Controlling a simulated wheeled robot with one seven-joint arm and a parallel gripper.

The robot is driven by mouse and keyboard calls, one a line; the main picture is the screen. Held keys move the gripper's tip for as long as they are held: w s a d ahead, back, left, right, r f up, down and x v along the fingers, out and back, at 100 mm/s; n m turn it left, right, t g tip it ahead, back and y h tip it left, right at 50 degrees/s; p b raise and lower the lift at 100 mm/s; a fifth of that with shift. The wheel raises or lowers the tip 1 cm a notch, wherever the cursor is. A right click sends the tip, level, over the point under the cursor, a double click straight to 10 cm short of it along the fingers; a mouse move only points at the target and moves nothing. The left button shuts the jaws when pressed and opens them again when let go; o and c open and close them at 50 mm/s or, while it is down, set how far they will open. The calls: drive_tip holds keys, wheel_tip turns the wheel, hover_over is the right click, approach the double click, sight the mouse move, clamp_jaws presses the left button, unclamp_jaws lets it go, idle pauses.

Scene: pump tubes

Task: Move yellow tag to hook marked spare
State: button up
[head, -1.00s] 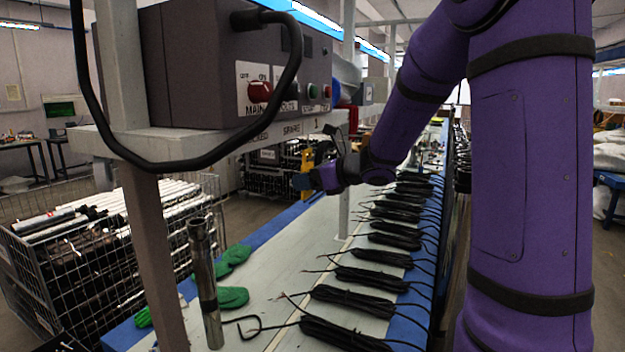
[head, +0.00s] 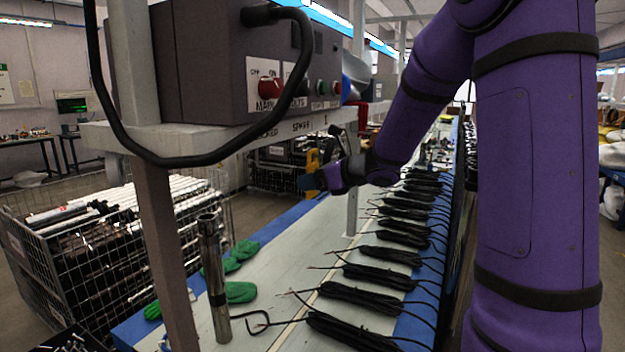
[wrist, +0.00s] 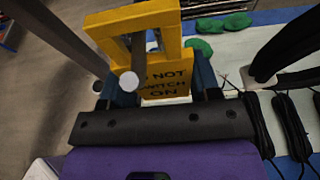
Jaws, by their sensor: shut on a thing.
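The yellow tag (head: 312,160) hangs upright below the grey beam in the head view, close to the label SPARE (head: 301,126). In the wrist view the tag (wrist: 168,76) shows black words, partly hidden, including NOT, SWITCH and ON, and an open window in its upper part. My gripper (head: 316,180) is shut on the tag's lower part; its blue fingers (wrist: 165,88) stand at both sides. A dark rod with a white round end (wrist: 129,82) crosses the tag's window in the wrist view. I cannot tell whether the tag rests on it. The spare hook is not clear in the head view.
A control box (head: 235,65) with a red knob sits on the beam (head: 190,138); a black cable loops before it. Posts hold the beam up. Below, the bench carries black cable bundles (head: 365,290), green gloves (head: 240,291) and an upright metal tube (head: 213,280).

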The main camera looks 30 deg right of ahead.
drive_tip(key=o, duration=1)
drive_tip(key=shift+s, duration=0.1)
drive_tip(key=v, duration=1)
drive_tip(key=shift+s+d+r, duration=0.1)
drive_tip(key=shift+s+d, duration=0.1)
drive_tip(key=shift+d, duration=0.05)
drive_tip(key=shift+a, duration=0.1)
drive_tip(key=s+a+n+g, duration=0.7)
drive_tip(key=s+a+n, duration=0.6)
drive_tip(key=n, duration=0.1)
drive_tip(key=shift+s+d+n+h, duration=0.1)
drive_tip(key=shift+s+n+h, duration=1.25)
drive_tip(key=shift+s+n, duration=0.95)
drive_tip(key=shift+s+d+n+h, duration=0.1)
drive_tip(key=shift+s+n+h, duration=1.4)
drive_tip(key=shift+n, duration=1.35)
drive_tip(key=shift+s+d+n+h, duration=0.1)
drive_tip(key=shift+s+n+h, duration=1.05)
drive_tip(key=shift+s+n, duration=1.2)
